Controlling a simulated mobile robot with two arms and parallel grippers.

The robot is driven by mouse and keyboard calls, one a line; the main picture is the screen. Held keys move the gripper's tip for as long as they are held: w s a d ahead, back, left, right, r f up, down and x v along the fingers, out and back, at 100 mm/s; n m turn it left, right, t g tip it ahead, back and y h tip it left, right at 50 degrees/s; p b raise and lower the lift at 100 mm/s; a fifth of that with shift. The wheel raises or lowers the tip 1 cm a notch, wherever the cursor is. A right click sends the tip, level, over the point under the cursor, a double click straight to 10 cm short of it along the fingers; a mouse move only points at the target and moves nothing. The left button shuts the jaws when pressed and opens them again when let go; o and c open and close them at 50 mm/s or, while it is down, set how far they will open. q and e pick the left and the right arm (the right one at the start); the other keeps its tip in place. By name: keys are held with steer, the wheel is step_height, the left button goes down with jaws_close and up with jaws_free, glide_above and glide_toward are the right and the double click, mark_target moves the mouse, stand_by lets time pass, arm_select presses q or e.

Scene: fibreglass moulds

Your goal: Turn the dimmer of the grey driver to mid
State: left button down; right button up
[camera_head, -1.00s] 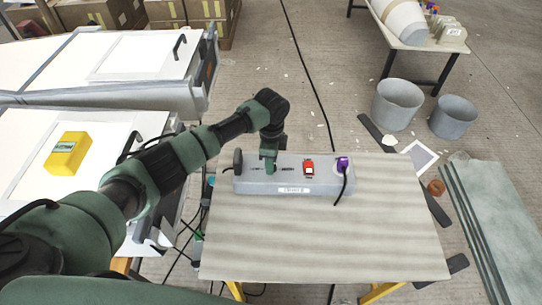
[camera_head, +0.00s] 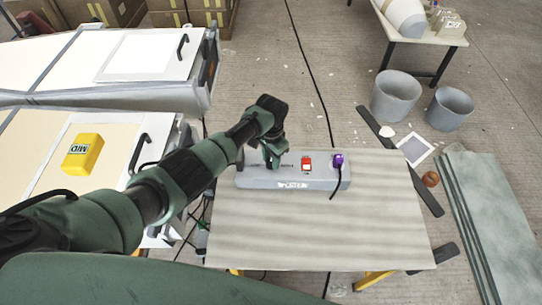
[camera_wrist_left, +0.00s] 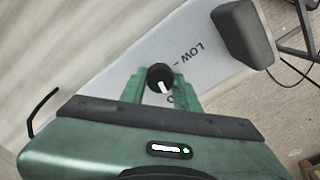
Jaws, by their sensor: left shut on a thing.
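The grey driver (camera_head: 315,182), a long grey box, lies along the back of the table. My left gripper (camera_head: 271,160) reaches down onto its top, left of the red switch (camera_head: 306,163). In the left wrist view, the black dimmer knob (camera_wrist_left: 157,72) with a white pointer line sits between the green fingers of my left gripper (camera_wrist_left: 160,82), which is shut on it. The pointer line slants down and slightly right, toward my palm. "LOW" is printed beyond the knob; other lettering near the pointer is mostly hidden by the gripper. My right gripper is not in view.
A purple plug (camera_head: 338,160) with a black cord sits at the driver's right end. A dark block (camera_wrist_left: 245,33) stands at its other end. A yellow block (camera_head: 82,153) marked "MID" is on the left bench. The table (camera_head: 310,235) is clear in front.

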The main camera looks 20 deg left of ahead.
arm_select(q)
steer(key=shift+r+n+p, duration=0.1)
steer(key=shift+n+p, duration=0.3)
steer(key=shift+n, duration=0.7)
steer(key=c, duration=1)
jaws_free()
steer(key=shift+c, duration=0.2)
steer(key=shift+r, duration=3.9)
